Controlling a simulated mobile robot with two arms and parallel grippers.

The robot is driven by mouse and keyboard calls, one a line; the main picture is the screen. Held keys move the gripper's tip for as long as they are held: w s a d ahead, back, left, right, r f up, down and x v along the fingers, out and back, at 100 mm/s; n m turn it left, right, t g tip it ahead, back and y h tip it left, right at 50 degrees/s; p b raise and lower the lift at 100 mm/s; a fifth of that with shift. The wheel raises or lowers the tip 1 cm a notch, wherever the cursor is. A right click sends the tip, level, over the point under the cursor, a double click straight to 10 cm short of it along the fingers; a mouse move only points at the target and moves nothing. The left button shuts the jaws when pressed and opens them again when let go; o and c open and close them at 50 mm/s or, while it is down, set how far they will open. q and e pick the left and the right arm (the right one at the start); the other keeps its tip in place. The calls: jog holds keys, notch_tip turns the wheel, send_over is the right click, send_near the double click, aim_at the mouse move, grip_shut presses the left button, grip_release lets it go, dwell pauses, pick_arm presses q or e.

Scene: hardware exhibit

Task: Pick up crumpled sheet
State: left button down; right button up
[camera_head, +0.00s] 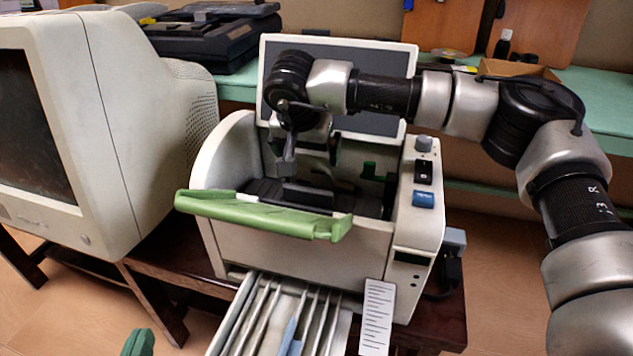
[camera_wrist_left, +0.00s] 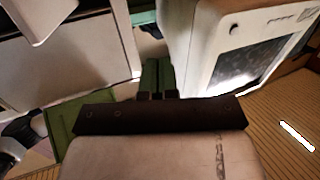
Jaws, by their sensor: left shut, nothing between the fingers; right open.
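No crumpled sheet can be made out in either view. The light grey machine (camera_head: 300,250) stands open at the top, with a dark interior, and a green flap (camera_head: 265,215) projects at its front. My right gripper (camera_head: 306,150) points down into this opening, its fingers spread apart. The dark interior below it is partly hidden by the arm, and I see nothing held. My left gripper (camera_head: 137,343) shows only as a green tip at the bottom edge. In the left wrist view its green fingers (camera_wrist_left: 158,77) are together and empty.
A bulky monitor (camera_head: 110,130) stands left of the machine, close to it. A tray with dividers (camera_head: 235,318) extends from the machine's lower front. A white label strip (camera_head: 377,315) hangs at the front right. A green bench (camera_head: 590,90) runs behind.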

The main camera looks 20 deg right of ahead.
jog(key=shift+w+d+f, duration=0.1)
jog(key=shift+w+f, duration=0.1)
jog(key=shift+f, duration=0.35)
pick_arm(q)
jog(key=shift+w+d+r+t, duration=0.1)
jog(key=shift+r+t, duration=0.4)
jog(key=shift+r, duration=0.05)
pick_arm(e)
jog(key=shift+c, duration=0.2)
jog(key=c, duration=0.7)
jog(key=shift+c, duration=0.2)
